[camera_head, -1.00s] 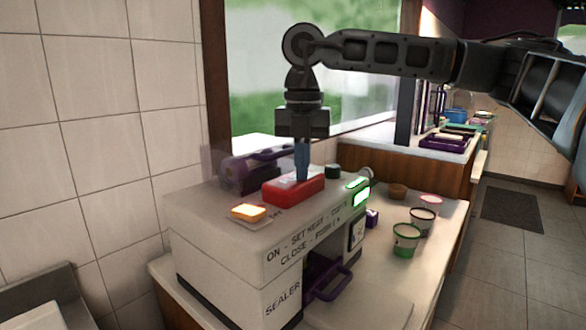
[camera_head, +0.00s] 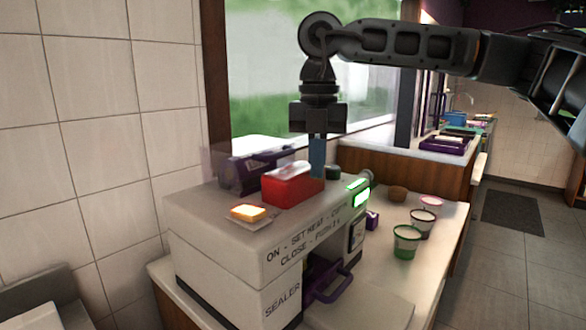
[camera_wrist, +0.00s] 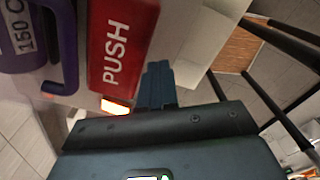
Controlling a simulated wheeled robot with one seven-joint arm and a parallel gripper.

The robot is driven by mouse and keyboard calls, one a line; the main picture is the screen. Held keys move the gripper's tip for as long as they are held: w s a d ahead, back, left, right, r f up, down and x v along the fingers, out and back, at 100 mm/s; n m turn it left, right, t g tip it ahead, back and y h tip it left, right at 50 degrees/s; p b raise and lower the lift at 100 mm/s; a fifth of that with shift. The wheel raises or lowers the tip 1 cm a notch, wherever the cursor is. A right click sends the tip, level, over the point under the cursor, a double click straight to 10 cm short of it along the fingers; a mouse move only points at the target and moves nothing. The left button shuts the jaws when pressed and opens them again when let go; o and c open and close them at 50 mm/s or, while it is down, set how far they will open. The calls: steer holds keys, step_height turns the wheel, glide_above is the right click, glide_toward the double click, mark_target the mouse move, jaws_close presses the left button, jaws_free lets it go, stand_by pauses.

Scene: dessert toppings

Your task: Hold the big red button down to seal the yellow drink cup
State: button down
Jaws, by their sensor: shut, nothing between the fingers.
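The big red button (camera_head: 290,186) sits on top of the white sealer machine (camera_head: 225,240) and stands raised. In the wrist view the red button (camera_wrist: 122,45) shows the word PUSH. My gripper (camera_head: 317,172) is shut and points down, with its blue fingertips behind the button's right end in the head view. In the wrist view my fingertips (camera_wrist: 158,75) are beside the button, off its face. I cannot tell whether they touch its side. A purple handle (camera_head: 330,287) is at the sealer's front opening. The yellow drink cup is not visible.
An orange lit switch (camera_head: 248,212) and a green lit display (camera_head: 361,197) are on the sealer. A purple-handled device (camera_head: 245,172) stands behind the button. Several small cups, one with a green base (camera_head: 405,241), stand on the counter at right. A window is behind.

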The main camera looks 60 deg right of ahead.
step_height(320, 180, up, 8)
steer(key=p, duration=0.3)
steer(key=shift+s, duration=0.45)
steer(key=shift+a+f, duration=0.1)
steer(key=shift+f, duration=0.05)
stand_by(0.3)
